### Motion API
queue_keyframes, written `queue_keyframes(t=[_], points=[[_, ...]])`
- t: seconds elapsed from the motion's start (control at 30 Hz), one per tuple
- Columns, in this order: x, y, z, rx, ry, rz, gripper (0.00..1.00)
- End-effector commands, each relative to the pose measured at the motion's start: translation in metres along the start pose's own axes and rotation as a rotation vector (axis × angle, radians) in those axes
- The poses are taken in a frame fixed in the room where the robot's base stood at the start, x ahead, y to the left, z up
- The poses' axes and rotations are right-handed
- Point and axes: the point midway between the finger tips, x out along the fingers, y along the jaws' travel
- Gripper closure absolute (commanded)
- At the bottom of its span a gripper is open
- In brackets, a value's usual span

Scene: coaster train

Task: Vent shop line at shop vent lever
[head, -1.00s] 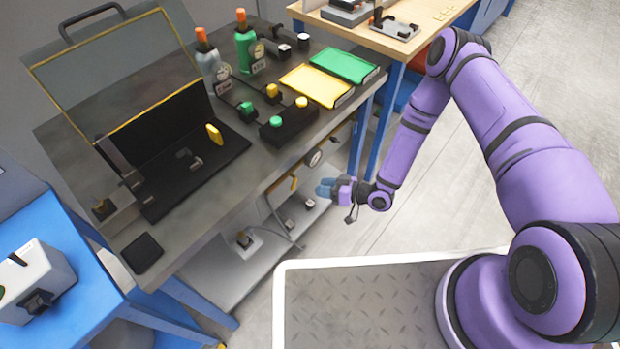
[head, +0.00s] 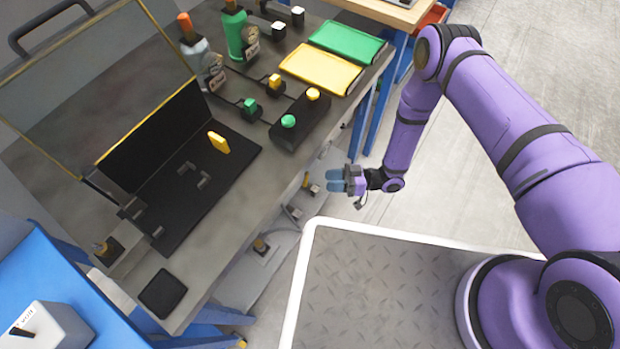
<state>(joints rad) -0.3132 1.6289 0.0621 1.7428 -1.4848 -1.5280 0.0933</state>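My gripper (head: 337,181), with blue fingertips, is beyond the front edge of the bench, pointing left towards the space under it. It is too small to tell whether the fingers are parted, and I see nothing held. A small yellow part (head: 306,180) shows just below the bench's front edge, a little left of my fingertips. It may be the shop vent lever, but no label is readable. It appears apart from my fingertips, though the depth is hard to judge. The line and the gauge under the bench are mostly hidden by the benchtop.
The bench (head: 225,225) carries a black open case (head: 190,185), bottles, a black button box (head: 300,122), a yellow tray (head: 322,70) and a green tray (head: 347,43). Small fittings (head: 262,246) stand on the lower shelf. A blue table (head: 60,285) is at left. Floor beyond my gripper is clear.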

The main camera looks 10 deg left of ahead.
Motion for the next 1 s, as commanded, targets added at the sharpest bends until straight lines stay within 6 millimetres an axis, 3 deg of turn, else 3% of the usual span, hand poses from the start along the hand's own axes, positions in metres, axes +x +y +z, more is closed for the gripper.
queue_keyframes(t=[0.2, 0.4, 0.83, 0.87, 1.0], points=[[0.04, 0.0, 0.0, -0.001, 0.0, -0.002, 0.6], [0.065, 0.0, 0.0, -0.001, -0.001, -0.001, 0.6], [0.074, 0.0, 0.0, -0.001, 0.0, 0.002, 0.6], [0.074, 0.0, 0.0, -0.001, 0.0, 0.002, 0.63], [0.074, 0.0, 0.0, -0.001, 0.0, 0.002, 0.95]])
